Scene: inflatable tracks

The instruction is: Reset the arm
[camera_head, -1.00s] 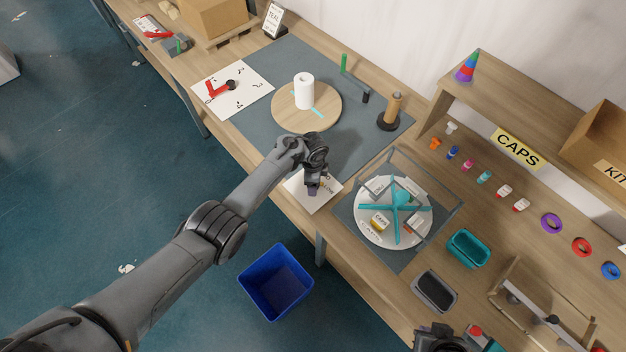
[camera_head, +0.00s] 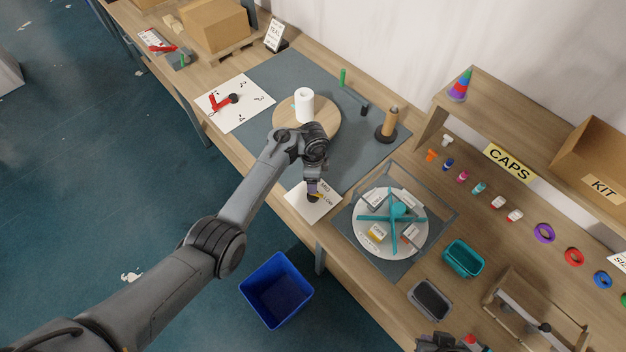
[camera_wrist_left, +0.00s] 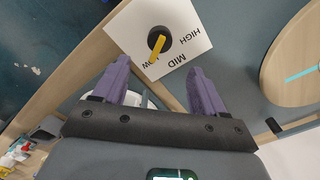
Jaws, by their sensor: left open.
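My left gripper (camera_head: 313,188) hangs over the bench's front edge near a white dial plate (camera_head: 300,205). In the left wrist view its two purple fingers (camera_wrist_left: 158,74) are apart with nothing between them. The plate (camera_wrist_left: 190,22) carries a black knob (camera_wrist_left: 162,36) with a yellow pointer, and HIGH, MID and a partly covered LOW. The pointer is towards LOW. The knob lies beyond the fingertips, apparently clear of them. My right gripper (camera_head: 440,342) is only partly seen at the bottom edge; its jaws cannot be made out.
A round wooden board (camera_head: 290,128) with a white roll (camera_head: 304,105) lies behind my left wrist. A clear-walled turntable (camera_head: 365,240) stands to the right, with a teal bin (camera_head: 463,259) beyond. A blue bin (camera_head: 276,290) is on the floor. A brown post (camera_head: 389,122) stands on the mat.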

